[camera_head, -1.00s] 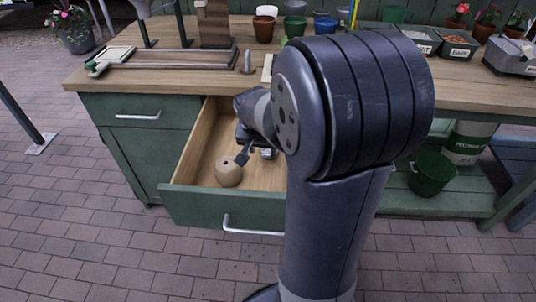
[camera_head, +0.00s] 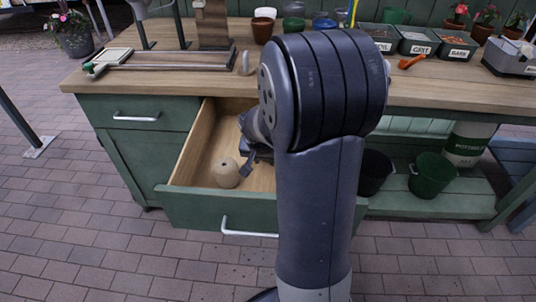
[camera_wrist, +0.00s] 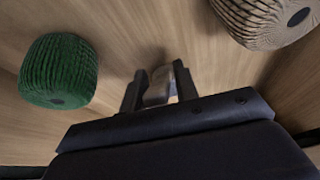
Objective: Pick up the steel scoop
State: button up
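My gripper (camera_wrist: 161,70) reaches down into the open drawer, with its fingers apart on either side of a small pale grey-tan piece (camera_wrist: 158,90). This piece may be part of the steel scoop; its shape is mostly hidden by the fingers and the gripper body. I cannot tell whether the fingers press on it. In the head view my gripper (camera_head: 250,158) is low in the drawer, partly behind my own arm, and no scoop can be made out there.
The green-fronted drawer (camera_head: 190,207) is open below the wooden bench top (camera_head: 215,77). A tan twine ball (camera_head: 225,173) lies left of my gripper; it also shows in the wrist view (camera_wrist: 262,18), with a green twine ball (camera_wrist: 60,70). Drawer walls are close.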

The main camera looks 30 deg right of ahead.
grip_shut()
